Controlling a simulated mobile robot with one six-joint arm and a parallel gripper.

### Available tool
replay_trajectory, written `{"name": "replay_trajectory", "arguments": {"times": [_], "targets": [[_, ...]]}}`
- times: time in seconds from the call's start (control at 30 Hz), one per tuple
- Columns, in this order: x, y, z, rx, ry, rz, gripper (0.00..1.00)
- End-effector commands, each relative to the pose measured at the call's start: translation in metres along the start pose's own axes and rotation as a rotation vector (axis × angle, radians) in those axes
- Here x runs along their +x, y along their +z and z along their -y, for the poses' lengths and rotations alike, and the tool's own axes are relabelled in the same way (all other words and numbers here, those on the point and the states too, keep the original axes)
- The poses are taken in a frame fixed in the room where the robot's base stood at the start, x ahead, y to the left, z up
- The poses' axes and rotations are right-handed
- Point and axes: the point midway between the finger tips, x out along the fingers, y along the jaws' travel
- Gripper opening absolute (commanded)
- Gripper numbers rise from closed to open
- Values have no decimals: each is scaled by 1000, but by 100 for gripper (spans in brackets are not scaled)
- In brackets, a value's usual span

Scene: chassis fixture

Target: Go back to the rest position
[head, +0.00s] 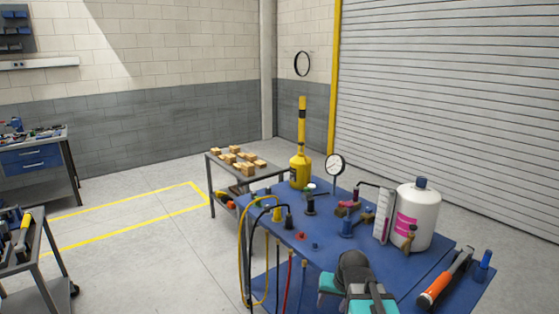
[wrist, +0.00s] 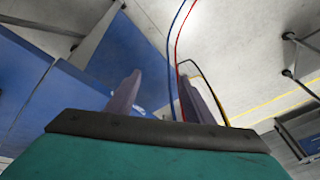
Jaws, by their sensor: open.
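My gripper (wrist: 158,92) is open, with its two grey fingers apart and nothing held between them in the wrist view. A blue surface lies to the left, and thin red and blue hoses (wrist: 173,50) run past near the right finger. In the head view my teal and dark arm end (head: 358,285) is low, over the near edge of the blue bench (head: 415,290). Its fingers are hidden there.
The bench carries a yellow cylinder (head: 300,172), a dial gauge (head: 335,165), a white bottle (head: 416,215) and an orange-handled hammer (head: 438,288). Hoses (head: 245,235) hang off its left side. A cart with wooden blocks (head: 247,168) stands behind.

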Motion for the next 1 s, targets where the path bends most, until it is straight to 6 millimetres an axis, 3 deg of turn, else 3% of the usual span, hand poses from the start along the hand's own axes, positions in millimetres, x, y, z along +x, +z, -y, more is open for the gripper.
{"name": "replay_trajectory", "arguments": {"times": [0.47, 0.67, 1.0], "targets": [[56, 43, -6, -1, 11, 88, 48], [98, 82, -16, 4, 25, 163, 48], [168, 162, -38, 6, 60, 307, 48]]}}
